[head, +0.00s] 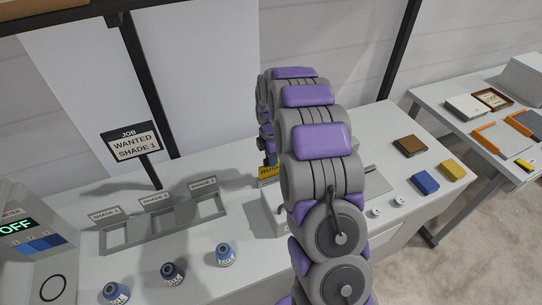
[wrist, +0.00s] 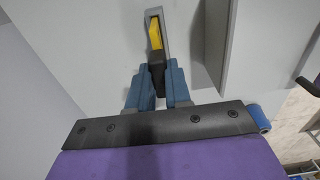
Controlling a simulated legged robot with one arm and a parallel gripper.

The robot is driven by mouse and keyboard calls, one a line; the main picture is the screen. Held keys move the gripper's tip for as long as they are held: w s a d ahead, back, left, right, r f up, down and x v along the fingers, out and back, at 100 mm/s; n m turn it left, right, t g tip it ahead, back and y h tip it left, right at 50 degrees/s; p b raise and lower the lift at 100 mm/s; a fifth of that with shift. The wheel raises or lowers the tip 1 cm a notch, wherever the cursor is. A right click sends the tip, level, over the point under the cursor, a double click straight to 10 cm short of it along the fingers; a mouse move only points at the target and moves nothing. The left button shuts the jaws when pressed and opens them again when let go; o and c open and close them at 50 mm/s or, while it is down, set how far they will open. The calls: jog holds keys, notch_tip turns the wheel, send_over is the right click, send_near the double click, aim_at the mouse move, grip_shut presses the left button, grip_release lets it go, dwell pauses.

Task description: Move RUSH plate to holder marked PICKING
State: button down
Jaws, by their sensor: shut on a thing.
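The yellow RUSH plate (head: 267,173) shows at the left edge of my arm in the head view, with its lettering partly hidden. In the wrist view the yellow plate (wrist: 155,36) is seen nearly edge-on, at or over a narrow grey holder (wrist: 166,22). My gripper (wrist: 157,78) has blue fingers shut on the plate's dark grip part. I cannot tell whether the plate is seated in the holder or just above it. No PICKING marking is readable.
A white box (head: 263,217) stands beneath my arm. To the left are a rack (head: 163,226) with shade labels, several thread spools (head: 225,255) and a JOB sign (head: 134,142). Brown, blue (head: 425,183) and yellow blocks lie at the right. A second table (head: 450,125) stands further right.

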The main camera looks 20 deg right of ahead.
jog(key=shift+f, duration=0.25)
jog(key=c, duration=1)
grip_release()
jog(key=shift+r+p, duration=0.8)
jog(key=shift+r, duration=7.8)
